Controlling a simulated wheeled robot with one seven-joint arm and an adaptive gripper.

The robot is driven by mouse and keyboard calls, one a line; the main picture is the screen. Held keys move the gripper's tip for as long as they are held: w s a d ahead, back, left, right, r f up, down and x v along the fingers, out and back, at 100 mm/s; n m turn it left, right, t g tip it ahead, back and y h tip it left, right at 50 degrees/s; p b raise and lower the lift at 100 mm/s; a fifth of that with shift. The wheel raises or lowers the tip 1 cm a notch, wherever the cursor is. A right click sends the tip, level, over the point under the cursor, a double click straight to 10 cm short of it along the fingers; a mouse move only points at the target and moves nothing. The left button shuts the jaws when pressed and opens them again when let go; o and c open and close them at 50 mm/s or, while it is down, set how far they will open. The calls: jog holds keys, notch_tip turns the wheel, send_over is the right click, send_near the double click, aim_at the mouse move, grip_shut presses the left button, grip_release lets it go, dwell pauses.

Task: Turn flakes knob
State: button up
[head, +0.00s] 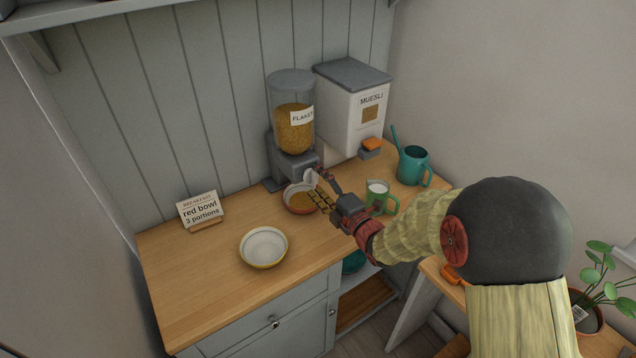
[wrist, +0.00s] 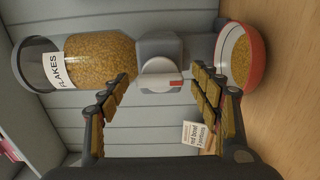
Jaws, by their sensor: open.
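The flakes dispenser (head: 295,128), a clear cylinder labelled FLAKES on a grey stand, is at the back of the worktop and partly full. Its pale round knob (wrist: 158,68) has a bar with a red end and shows between my fingers in the wrist view, which is turned sideways. In the head view the knob (head: 311,177) is partly hidden by my gripper (head: 320,185). My gripper is open in front of the knob, with a finger to either side; I cannot tell whether they touch it. The red bowl (wrist: 223,50) under the spout holds flakes.
A card (head: 200,210) reads "red bowl 3 portions". An empty yellow-rimmed bowl (head: 263,247) is at the front left.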

jog(key=shift+c, duration=1)
jog(key=c, duration=1)
jog(key=shift+o, duration=0.2)
jog(key=shift+m, duration=0.3)
jog(key=m+b, duration=0.1)
jog(key=m, duration=0.2)
jog(key=shift+f+m+b, duration=0.1)
jog(key=shift+m+b, duration=0.3)
jog(key=m, duration=0.4)
jog(key=shift+m, duration=0.3)
jog(key=m, duration=0.4)
jog(key=shift+m+p, duration=0.55)
jog(key=shift+m, duration=1.65)
